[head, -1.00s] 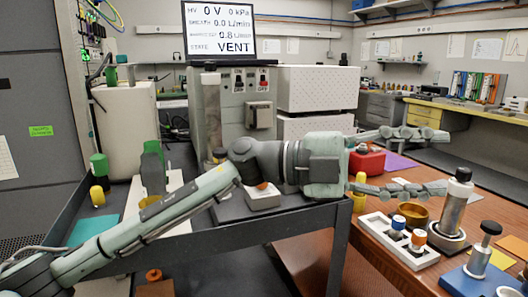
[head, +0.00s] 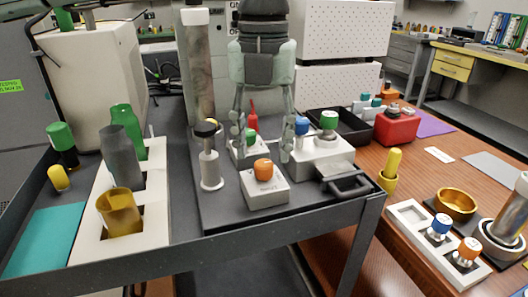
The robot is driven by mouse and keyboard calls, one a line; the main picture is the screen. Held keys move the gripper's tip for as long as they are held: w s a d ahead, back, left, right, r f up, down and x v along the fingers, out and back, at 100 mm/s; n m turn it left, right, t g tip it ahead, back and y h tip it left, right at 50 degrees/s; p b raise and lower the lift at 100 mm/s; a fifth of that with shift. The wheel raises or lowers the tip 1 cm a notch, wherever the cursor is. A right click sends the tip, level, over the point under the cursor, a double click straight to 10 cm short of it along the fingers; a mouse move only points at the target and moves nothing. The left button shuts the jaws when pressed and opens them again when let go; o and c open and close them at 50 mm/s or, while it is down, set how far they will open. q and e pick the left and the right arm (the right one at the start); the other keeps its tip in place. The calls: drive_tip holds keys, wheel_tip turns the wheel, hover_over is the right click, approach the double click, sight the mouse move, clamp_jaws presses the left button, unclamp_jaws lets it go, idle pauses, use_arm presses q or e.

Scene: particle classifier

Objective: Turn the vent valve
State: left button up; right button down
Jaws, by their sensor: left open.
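My left gripper (head: 262,148) hangs down from the top of the head view, open, its two fingers spread apart. Between and behind the fingers is a small white block with a green knob (head: 249,137) and a red pointed piece (head: 252,115). In front of the fingertips is a white box with an orange knob (head: 263,169); its label is too small to read. To the right is a white box with a blue knob (head: 302,126) and a green knob (head: 329,120). I cannot tell which of these is the vent valve. My right gripper is not in view.
A black-topped post (head: 209,160) stands left of the fingers, a tall cylinder (head: 198,75) behind it. A white rack (head: 85,250) with bottles and a gold cup (head: 121,212) is further left. A black tray (head: 340,125) and red box (head: 396,127) stand right.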

sight(264, 171)
use_arm(q)
drive_tip(key=shift+f, duration=1.4)
drive_tip(key=shift+w, duration=0.1)
clamp_jaws()
